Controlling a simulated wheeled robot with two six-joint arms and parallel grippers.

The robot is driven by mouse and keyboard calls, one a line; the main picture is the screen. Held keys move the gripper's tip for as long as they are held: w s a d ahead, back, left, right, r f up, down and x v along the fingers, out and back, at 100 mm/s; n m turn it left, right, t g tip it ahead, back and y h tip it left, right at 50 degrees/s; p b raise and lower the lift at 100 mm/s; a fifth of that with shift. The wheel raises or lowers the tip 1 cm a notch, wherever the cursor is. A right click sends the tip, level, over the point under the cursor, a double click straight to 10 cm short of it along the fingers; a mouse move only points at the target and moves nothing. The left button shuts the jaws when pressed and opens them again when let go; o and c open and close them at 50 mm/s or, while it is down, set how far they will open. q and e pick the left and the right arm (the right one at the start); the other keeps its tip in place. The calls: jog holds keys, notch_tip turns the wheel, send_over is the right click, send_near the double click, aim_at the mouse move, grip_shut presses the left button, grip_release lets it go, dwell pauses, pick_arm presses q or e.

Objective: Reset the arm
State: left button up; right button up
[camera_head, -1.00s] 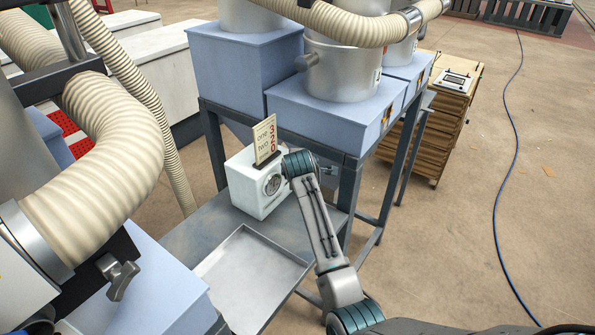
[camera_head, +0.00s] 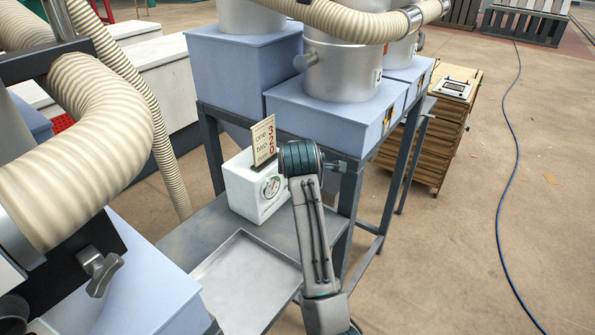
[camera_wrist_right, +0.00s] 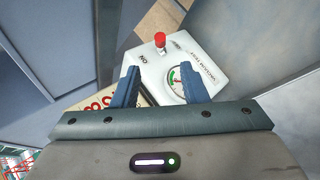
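My right arm rises from the bottom of the head view, and its wrist is in front of a white box. My right gripper (camera_head: 338,165) shows small at the right of that wrist. In the right wrist view the two blue fingers of the right gripper (camera_wrist_right: 159,68) are apart with nothing between their tips. Beyond them is the white vacuum test box (camera_wrist_right: 205,62) with a red knob (camera_wrist_right: 160,40) and a round gauge. The box (camera_head: 240,188) also stands on the bench in the head view, with a number card (camera_head: 263,143) upright on it. My left gripper is not in view.
A shallow metal tray (camera_head: 245,275) lies on the bench in front of the box. A grey metal frame (camera_head: 350,200) carrying blue hoppers stands close to my right wrist. A beige hose (camera_head: 90,150) fills the left. A wooden cabinet (camera_head: 420,150) stands behind; the floor at right is open.

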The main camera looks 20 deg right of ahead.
jog(key=s+d+f+m+g, duration=0.1)
jog(key=s+d+f+m, duration=0.25)
jog(key=s+f, duration=0.55)
jog(key=s+d+f+m+g, duration=0.2)
jog(key=s+d+f+m, duration=0.15)
jog(key=s+f, duration=0.6)
jog(key=s+f+m+g+y, duration=0.2)
jog(key=s+m, duration=0.5)
jog(key=s, duration=1.7)
jog(key=d+f+g+b, duration=0.1)
jog(key=d+f+b, duration=0.15)
jog(key=f, duration=1.45)
jog(key=d+f+b, duration=0.1)
jog(key=f+b, duration=0.2)
jog(key=f, duration=1.5)
jog(key=s+f+b, duration=0.2)
jog(key=s+f, duration=0.7)
jog(key=f, duration=0.3)
jog(key=s+f+g+b, duration=0.1)
jog(key=s+f+b, duration=0.2)
jog(key=s+f, duration=0.6)
notch_tip(320, 180, down, 4)
jog(key=shift+s+d+f+g, duration=0.1)
jog(key=shift+s+d+g, duration=0.2)
jog(key=shift+d, duration=0.15)
